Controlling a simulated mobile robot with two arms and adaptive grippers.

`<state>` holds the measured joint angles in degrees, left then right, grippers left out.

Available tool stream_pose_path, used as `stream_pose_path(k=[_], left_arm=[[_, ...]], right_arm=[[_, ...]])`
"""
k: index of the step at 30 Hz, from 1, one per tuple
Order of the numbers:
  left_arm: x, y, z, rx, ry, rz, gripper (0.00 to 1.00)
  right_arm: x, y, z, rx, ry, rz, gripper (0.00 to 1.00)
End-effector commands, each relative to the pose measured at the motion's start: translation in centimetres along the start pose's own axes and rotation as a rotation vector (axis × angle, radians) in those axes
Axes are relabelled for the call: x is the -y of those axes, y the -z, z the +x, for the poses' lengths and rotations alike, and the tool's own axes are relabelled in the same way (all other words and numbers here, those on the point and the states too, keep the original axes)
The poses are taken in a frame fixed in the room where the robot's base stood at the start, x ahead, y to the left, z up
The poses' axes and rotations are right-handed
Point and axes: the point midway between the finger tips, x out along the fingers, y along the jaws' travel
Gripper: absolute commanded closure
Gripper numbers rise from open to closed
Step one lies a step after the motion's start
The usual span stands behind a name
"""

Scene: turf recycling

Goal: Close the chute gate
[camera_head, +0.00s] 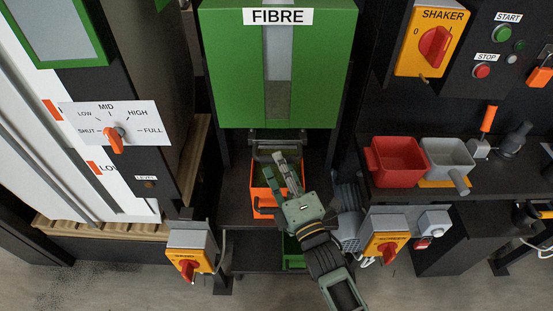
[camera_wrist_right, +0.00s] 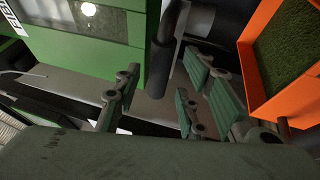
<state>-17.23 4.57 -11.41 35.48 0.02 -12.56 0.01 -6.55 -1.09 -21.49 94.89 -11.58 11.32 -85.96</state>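The green FIBRE hopper (camera_head: 225,70) hangs at the top centre in the head view, its clear window showing fibre low down. A grey bar (camera_head: 278,142), perhaps the chute gate's handle, runs across just below it. In the right wrist view a dark round bar (camera_wrist_right: 168,45) lies beside the green hopper wall (camera_wrist_right: 80,45), ahead of the fingers. My right gripper (camera_head: 286,168) reaches up toward the bar from below; its fingers (camera_wrist_right: 160,92) are apart, with nothing visibly held. I cannot tell whether it touches the bar. My left gripper is not in view.
An orange bin (camera_head: 262,201) with green material stands under the hopper, close to my right gripper; it also shows in the wrist view (camera_wrist_right: 262,95). Red (camera_head: 398,160) and grey (camera_head: 447,157) containers sit on the right shelf. A yellow switch box (camera_head: 190,240) stands lower left.

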Motion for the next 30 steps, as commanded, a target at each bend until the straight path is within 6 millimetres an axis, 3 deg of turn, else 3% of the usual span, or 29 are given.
stream_pose_path(k=[6, 12, 18, 30], left_arm=[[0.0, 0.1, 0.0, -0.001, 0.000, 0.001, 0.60], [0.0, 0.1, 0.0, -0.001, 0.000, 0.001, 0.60], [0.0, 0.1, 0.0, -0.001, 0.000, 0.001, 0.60], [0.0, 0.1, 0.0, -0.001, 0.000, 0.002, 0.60]], right_arm=[[0.1, 0.0, -5.0, 0.001, 0.004, 0.001, 0.62], [0.1, 0.0, -8.1, 0.001, 0.003, 0.000, 0.62], [0.0, 0.0, -9.1, 0.000, 0.000, 0.000, 0.62], [0.0, 0.0, -9.1, 0.000, 0.000, 0.000, 0.62]])
